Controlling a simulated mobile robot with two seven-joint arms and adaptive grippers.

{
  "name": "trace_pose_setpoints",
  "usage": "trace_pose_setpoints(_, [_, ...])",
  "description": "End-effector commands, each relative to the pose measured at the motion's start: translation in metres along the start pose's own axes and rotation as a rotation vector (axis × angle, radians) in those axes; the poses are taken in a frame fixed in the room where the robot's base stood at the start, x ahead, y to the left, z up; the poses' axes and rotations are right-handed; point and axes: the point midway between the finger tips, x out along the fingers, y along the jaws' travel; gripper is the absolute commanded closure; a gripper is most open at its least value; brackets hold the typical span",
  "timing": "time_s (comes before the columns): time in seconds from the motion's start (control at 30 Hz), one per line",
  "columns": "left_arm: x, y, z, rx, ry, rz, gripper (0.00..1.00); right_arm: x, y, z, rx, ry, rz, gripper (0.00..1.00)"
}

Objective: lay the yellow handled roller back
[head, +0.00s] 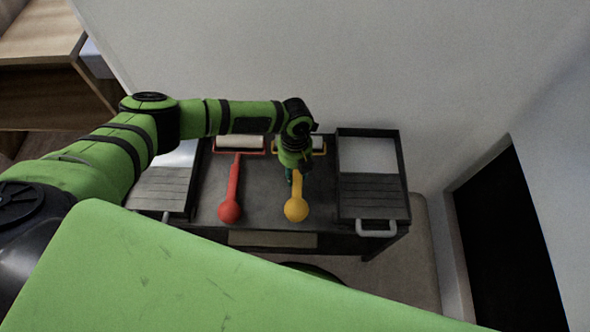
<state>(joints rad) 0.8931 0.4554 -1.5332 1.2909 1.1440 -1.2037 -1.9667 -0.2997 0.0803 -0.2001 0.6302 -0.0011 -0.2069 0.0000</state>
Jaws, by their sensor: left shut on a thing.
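The yellow handled roller (297,208) is on or just above the dark trolley top (262,199), its round handle end toward me and its white roller sleeve at the back. I cannot tell whether it touches the surface. My left gripper (292,174) points down over its shaft and is shut on it; the wrist hides part of the shaft and frame. A red handled roller (230,210) lies to the left, roughly parallel, with its white sleeve at the back. My right gripper is not in view.
A paint tray (372,194) with a pale handle stands at the right end of the trolley. Another tray (163,190) stands at the left end, partly behind my arm. A wall rises directly behind. A wooden cabinet (38,70) is at the upper left.

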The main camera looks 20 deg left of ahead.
Motion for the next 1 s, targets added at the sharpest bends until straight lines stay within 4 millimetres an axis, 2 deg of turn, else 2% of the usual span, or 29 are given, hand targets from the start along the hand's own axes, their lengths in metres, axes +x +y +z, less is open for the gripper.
trace_pose_setpoints(0.13, [0.002, 0.0, 0.0, 0.001, 0.0, 0.0, 1.0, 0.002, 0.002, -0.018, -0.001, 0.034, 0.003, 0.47])
trace_pose_setpoints(0.3, [0.002, 0.0, 0.0, 0.001, 0.0, 0.0, 1.0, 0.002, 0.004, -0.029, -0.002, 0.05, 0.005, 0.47])
trace_pose_setpoints(0.33, [0.002, 0.0, 0.0, 0.001, 0.0, 0.0, 0.55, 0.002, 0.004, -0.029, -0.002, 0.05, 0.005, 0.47])
trace_pose_setpoints(0.37, [0.002, 0.0, 0.0, 0.001, 0.0, 0.0, 0.43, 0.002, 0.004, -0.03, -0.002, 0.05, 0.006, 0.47])
trace_pose_setpoints(0.4, [0.002, 0.0, 0.0, 0.001, 0.0, 0.0, 0.36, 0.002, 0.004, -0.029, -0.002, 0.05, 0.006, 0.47])
trace_pose_setpoints(0.63, [0.002, 0.0, 0.0, 0.001, 0.0, 0.0, 0.36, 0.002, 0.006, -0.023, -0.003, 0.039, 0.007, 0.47])
trace_pose_setpoints(0.7, [0.002, 0.0, 0.0, 0.001, 0.001, 0.001, 0.36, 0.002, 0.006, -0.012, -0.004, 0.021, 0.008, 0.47])
trace_pose_setpoints(0.77, [0.0, 0.0, 0.0, 0.001, 0.0, 0.0, 0.36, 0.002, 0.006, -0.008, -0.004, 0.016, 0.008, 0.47])
trace_pose_setpoints(0.87, [-0.01, 0.0, 0.0, 0.001, 0.0, -0.001, 0.36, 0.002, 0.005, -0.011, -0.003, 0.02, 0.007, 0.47])
trace_pose_setpoints(1.0, [-0.036, 0.0, 0.001, 0.001, -0.002, -0.002, 0.36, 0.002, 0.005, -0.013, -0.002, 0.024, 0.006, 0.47])
